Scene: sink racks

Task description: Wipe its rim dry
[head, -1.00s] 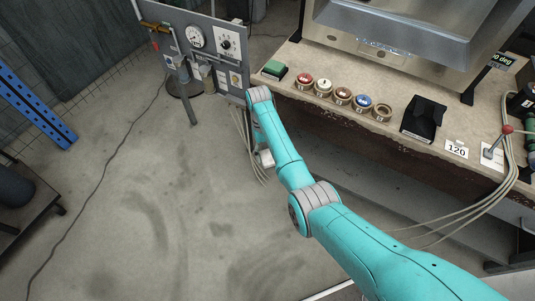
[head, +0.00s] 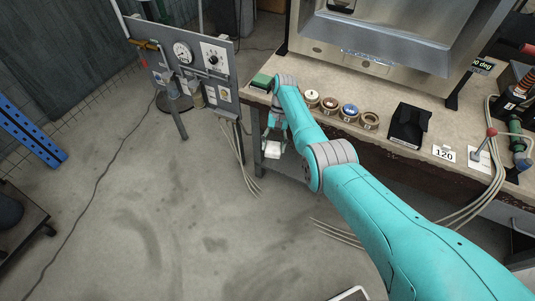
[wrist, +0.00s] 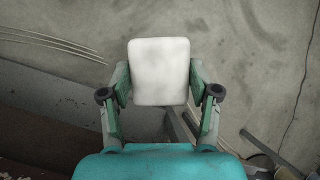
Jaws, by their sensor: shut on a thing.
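My gripper (wrist: 160,92) is shut on a white block (wrist: 160,70) with rounded corners, held between its two fingers in the wrist view. In the head view my gripper (head: 275,128) hangs by the bench's left front corner, with the white block (head: 272,151) below it, over the floor and touching nothing else I can see. Which rim the task means is not clear from the frames. A steel unit (head: 390,38) with a wide rim stands at the back of the bench, apart from my gripper.
A gauge panel (head: 195,60) stands at the left. Cables (head: 240,160) hang near my gripper. The floor (head: 150,200) is mostly clear.

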